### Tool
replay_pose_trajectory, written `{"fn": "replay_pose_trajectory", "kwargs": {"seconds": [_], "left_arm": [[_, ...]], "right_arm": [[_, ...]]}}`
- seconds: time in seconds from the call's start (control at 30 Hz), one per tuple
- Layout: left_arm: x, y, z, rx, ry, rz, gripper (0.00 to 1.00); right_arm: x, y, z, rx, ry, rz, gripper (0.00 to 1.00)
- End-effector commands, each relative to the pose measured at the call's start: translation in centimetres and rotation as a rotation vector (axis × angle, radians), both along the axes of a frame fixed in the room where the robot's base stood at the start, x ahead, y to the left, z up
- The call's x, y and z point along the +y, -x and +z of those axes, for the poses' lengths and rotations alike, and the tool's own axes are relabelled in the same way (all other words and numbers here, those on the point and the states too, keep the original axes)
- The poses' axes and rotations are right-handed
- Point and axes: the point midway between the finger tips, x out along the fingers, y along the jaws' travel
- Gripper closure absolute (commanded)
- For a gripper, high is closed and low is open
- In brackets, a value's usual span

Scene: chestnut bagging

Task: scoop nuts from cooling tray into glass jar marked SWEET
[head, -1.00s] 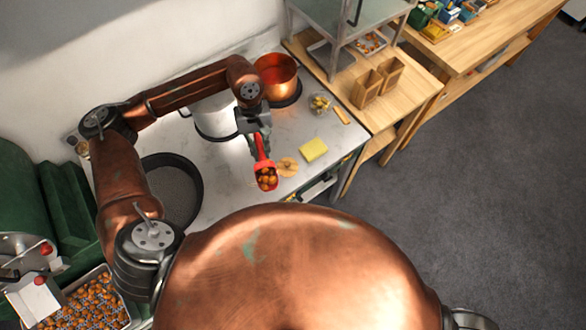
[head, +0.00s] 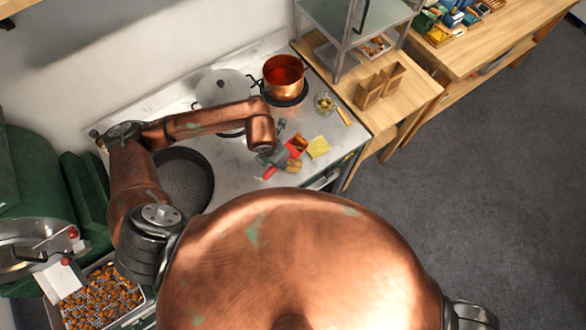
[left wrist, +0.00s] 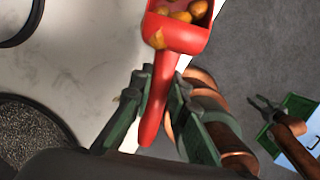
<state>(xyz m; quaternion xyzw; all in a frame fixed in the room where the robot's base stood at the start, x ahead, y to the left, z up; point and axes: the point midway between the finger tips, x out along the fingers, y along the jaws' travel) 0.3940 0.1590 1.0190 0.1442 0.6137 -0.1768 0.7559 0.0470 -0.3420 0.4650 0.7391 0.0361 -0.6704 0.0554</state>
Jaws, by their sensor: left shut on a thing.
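My left gripper (head: 272,160) is shut on the handle of a red scoop (head: 296,150). The left wrist view shows the fingers (left wrist: 160,105) around the red handle and several brown nuts (left wrist: 180,14) in the bowl of the scoop (left wrist: 178,36). The scoop is above the counter near its front edge. A small glass jar (head: 324,103) with yellowish contents stands at the right of the counter; I cannot read any label. The cooling tray (head: 140,312), holding many nuts, is at the lower left. What looks like my right gripper (left wrist: 266,103) shows small in the left wrist view, fingers apart.
A yellow sponge (head: 319,147) and a round wooden piece (head: 293,167) lie near the scoop. A copper pot (head: 284,76), a lidded pot (head: 222,84) and a dark pan (head: 185,182) stand on the counter (head: 240,148). Wooden holders (head: 380,84) are on the right table.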

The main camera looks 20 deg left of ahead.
Motion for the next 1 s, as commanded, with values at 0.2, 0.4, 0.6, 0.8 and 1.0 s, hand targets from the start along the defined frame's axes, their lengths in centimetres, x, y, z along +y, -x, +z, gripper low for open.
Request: {"fn": "replay_pose_trajectory", "kwargs": {"seconds": [0.2, 0.4, 0.6, 0.8, 1.0], "left_arm": [[-1.5, 0.7, 0.5, 0.004, 0.002, 0.456, 1.0], [-2.9, 1.4, 0.7, 0.01, 0.002, 0.91, 1.0], [-4.3, 2.1, 1.1, 0.016, 0.003, 1.377, 1.0], [-5.2, 2.7, 1.3, 0.018, 0.008, 1.714, 1.0], [-5.4, 2.9, 1.2, 0.033, 0.017, 1.846, 1.0]], "right_arm": [[0.1, -0.1, 2.1, -0.002, -0.001, -0.001, 0.67], [0.3, -0.1, 3.7, -0.003, -0.004, -0.002, 0.67], [0.5, -0.2, 5.4, -0.003, -0.006, -0.001, 0.67], [0.5, -0.2, 6.5, -0.004, -0.005, -0.001, 0.67], [0.5, -0.2, 6.6, -0.004, -0.005, -0.001, 0.67]]}}
